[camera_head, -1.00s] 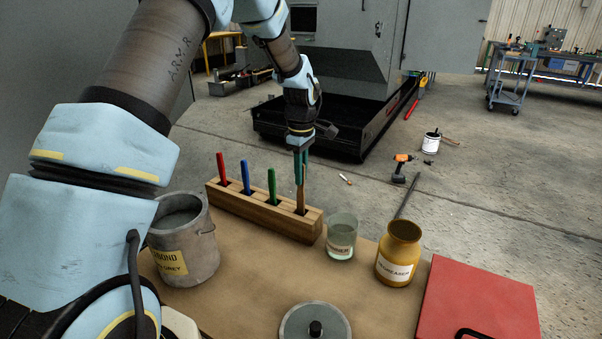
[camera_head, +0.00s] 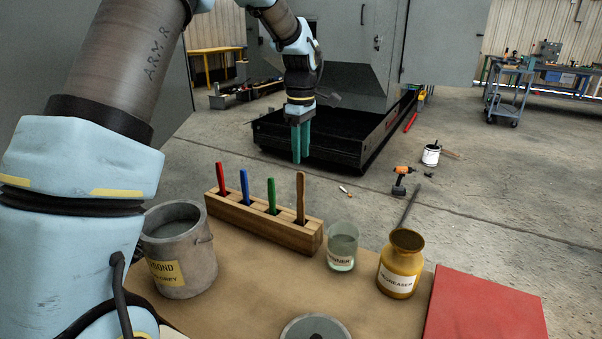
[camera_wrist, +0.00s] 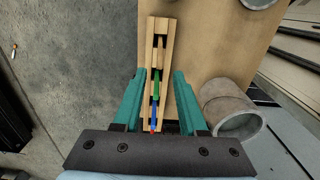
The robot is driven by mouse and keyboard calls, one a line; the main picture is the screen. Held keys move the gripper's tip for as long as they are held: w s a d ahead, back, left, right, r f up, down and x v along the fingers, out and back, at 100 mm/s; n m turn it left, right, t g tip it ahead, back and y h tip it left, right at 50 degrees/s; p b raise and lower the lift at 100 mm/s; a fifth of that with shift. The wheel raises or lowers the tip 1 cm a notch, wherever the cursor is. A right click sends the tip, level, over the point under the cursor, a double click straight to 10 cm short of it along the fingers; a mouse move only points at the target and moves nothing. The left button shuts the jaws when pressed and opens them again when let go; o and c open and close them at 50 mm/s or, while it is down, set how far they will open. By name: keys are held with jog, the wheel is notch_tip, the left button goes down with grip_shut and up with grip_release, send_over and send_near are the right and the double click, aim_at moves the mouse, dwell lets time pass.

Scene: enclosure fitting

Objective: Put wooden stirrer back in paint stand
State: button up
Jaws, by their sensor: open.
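The wooden stirrer (camera_head: 300,196) stands upright in the rightmost slot of the wooden paint stand (camera_head: 262,227). Red, blue and green handled tools stand in the other slots to its left. My gripper (camera_head: 300,160) is open and empty, above and behind the stirrer in the head view, its fingers pointing down and clear of it. In the wrist view the stirrer (camera_wrist: 160,50) shows in the stand (camera_wrist: 162,24) beyond the open green fingers (camera_wrist: 154,100).
A grey bucket (camera_head: 177,260) is left of the stand. A thinner jar (camera_head: 342,246), an amber degreaser bottle (camera_head: 400,264) and a red case (camera_head: 485,308) are to the right. A round lid (camera_head: 315,328) lies in front. The bench middle is clear.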

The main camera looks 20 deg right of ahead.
jog(key=shift+r, duration=1.45)
jog(key=s+a+f+m, duration=0.1)
jog(key=a+m, duration=0.1)
jog(key=a, duration=0.9)
jog(key=s+a+f+m, duration=0.2)
jog(key=a+m, duration=0.1)
jog(key=a, duration=0.7)
jog(key=s+a+f+m+t, duration=0.1)
jog(key=s+a+f+m, duration=0.2)
jog(key=s+a, duration=0.7)
jog(key=a+m, duration=0.1)
jog(key=a, duration=0.2)
jog(key=shift+s+f+t, duration=0.3)
jog(key=shift+s, duration=0.05)
